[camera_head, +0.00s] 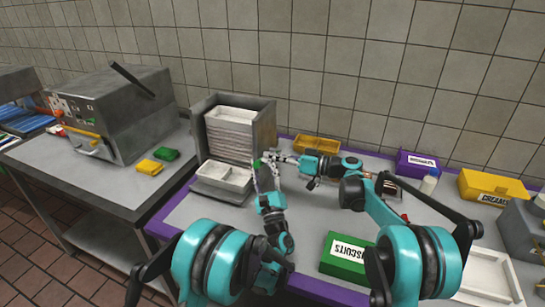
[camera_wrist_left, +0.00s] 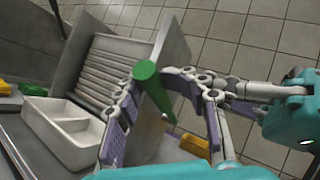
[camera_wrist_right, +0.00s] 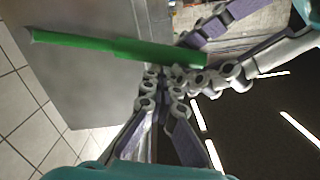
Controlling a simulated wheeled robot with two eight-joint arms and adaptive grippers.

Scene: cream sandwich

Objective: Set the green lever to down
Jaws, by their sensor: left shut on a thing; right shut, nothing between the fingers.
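The green lever (camera_wrist_left: 150,84) sits beside the side wall of the grey tray dispenser (camera_head: 265,127). It appears as a long green bar (camera_wrist_right: 110,47) in the right wrist view and a small green spot in the head view. My left gripper (camera_head: 261,172) is shut on the lever, with its fingers on both sides of it in the left wrist view. My right gripper (camera_head: 281,158) is shut and empty, its fingertips (camera_wrist_right: 161,76) close to the lever's end. I cannot tell whether they touch it. The fingers of both grippers partly hide the lever.
A white compartment tray (camera_head: 222,184) lies at the dispenser's foot. A yellow bin (camera_head: 316,144) stands behind my right gripper. A green biscuits box (camera_head: 346,258) is at the front, and a purple box (camera_head: 416,163) and yellow creams box (camera_head: 490,187) are at the right.

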